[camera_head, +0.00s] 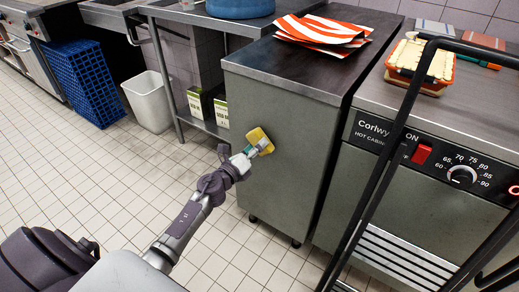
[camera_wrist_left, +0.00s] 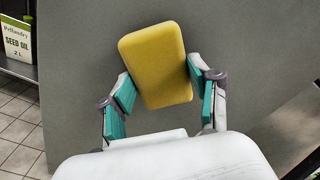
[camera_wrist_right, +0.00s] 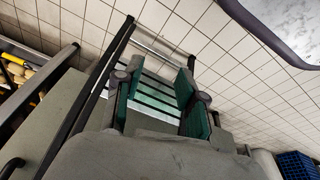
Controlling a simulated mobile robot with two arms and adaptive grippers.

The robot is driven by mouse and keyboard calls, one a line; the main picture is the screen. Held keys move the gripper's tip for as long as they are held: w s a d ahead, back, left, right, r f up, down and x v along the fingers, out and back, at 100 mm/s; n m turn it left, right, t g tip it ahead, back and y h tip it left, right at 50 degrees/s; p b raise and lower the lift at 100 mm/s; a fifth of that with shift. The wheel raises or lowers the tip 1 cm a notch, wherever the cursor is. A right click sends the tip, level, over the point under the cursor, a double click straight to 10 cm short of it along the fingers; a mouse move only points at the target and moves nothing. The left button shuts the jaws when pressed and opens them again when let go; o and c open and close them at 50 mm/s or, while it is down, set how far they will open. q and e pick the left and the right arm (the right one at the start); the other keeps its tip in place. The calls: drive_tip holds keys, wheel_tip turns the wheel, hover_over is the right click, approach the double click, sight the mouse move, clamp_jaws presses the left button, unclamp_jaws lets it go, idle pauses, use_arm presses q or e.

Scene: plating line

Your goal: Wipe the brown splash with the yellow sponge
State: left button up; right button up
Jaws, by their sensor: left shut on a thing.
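The yellow sponge (camera_head: 262,138) is in my left gripper (camera_head: 253,147), at the grey side panel of a steel cabinet (camera_head: 285,150). In the left wrist view the sponge (camera_wrist_left: 156,62) sits tilted between the teal finger pads, its broad yellow face showing. I cannot tell whether it touches the panel. No brown splash shows in any view; the part of the panel behind the sponge is hidden. My right gripper (camera_wrist_right: 152,90) shows in the right wrist view with its fingers apart and nothing between them.
Orange-striped sheets (camera_head: 322,35) lie on the cabinet top. To the right stands the hot cabinet (camera_head: 430,150), with black rails (camera_head: 385,140) in front. A white bin (camera_head: 150,103), a blue crate (camera_head: 80,80) and seed oil boxes (camera_head: 197,104) are at left. The tiled floor (camera_head: 90,180) is clear.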

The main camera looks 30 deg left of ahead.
use_arm(q)
drive_tip(key=a, duration=0.2)
drive_tip(key=shift+w+a+b, duration=0.2)
drive_tip(key=shift+a+b, duration=0.1)
drive_tip(key=shift+b, duration=0.1)
drive_tip(key=shift+a+r, duration=0.2)
drive_tip(key=shift+a, duration=0.2)
use_arm(e)
drive_tip(key=shift+w+r, duration=0.1)
drive_tip(key=shift+r, duration=1.75)
use_arm(q)
approach(248, 140)
drive_tip(key=w, duration=0.3)
drive_tip(key=shift+w+d, duration=0.1)
drive_tip(key=shift+d, duration=0.3)
use_arm(e)
drive_tip(key=shift+a+f, duration=0.15)
drive_tip(key=shift+f, duration=0.8)
drive_tip(key=shift+w, duration=0.1)
